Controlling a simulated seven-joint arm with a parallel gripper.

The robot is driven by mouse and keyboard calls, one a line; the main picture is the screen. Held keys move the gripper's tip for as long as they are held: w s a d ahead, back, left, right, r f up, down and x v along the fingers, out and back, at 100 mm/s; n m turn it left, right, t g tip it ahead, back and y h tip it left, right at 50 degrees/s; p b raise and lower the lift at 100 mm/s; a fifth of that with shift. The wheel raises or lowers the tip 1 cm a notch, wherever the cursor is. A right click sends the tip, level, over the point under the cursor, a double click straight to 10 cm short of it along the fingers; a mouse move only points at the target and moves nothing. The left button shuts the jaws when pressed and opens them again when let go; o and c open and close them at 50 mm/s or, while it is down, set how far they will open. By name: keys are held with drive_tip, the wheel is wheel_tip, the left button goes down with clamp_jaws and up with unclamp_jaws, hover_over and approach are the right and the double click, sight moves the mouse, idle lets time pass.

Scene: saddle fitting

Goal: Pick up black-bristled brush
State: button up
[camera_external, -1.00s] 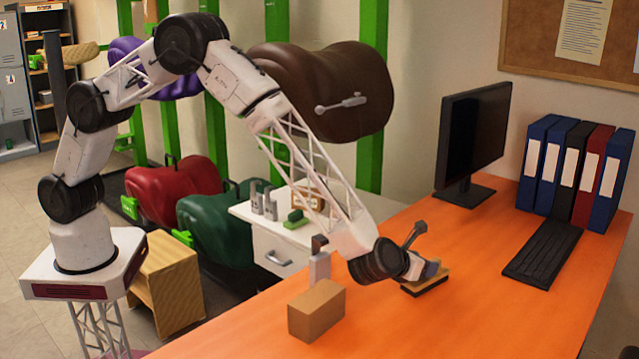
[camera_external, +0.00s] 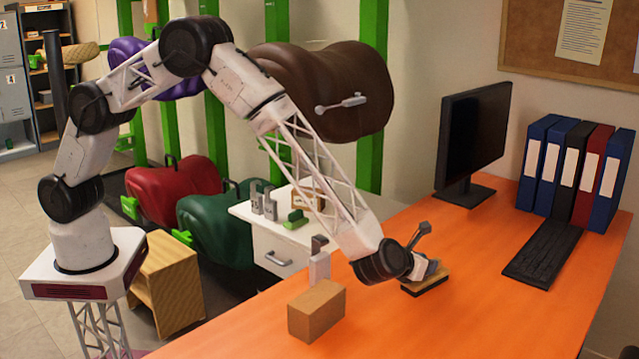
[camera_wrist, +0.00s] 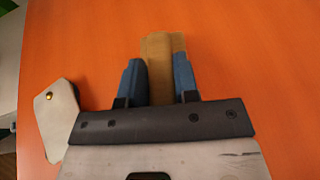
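The brush (camera_external: 427,283) has a tan wooden block and black bristles. It lies bristles down on the orange table, left of the keyboard. My gripper (camera_external: 430,269) is low over it, with its fingers at the block. In the wrist view the tan block (camera_wrist: 158,60) lies between the blue fingers of my gripper (camera_wrist: 159,72), with no clear gap on either side. The bristles are hidden there. Whether the fingers press on the block cannot be told.
A cardboard-coloured box (camera_external: 317,311) stands on the orange table (camera_external: 470,325), left of the brush. A monitor (camera_external: 474,140), a keyboard (camera_external: 543,254) and several binders (camera_external: 575,170) stand behind and to the right. The table's front right is clear.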

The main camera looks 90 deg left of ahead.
clamp_jaws()
drive_tip(key=shift+r, duration=0.15)
wheel_tip(320, 180, up, 10)
idle(0.6)
idle(0.4)
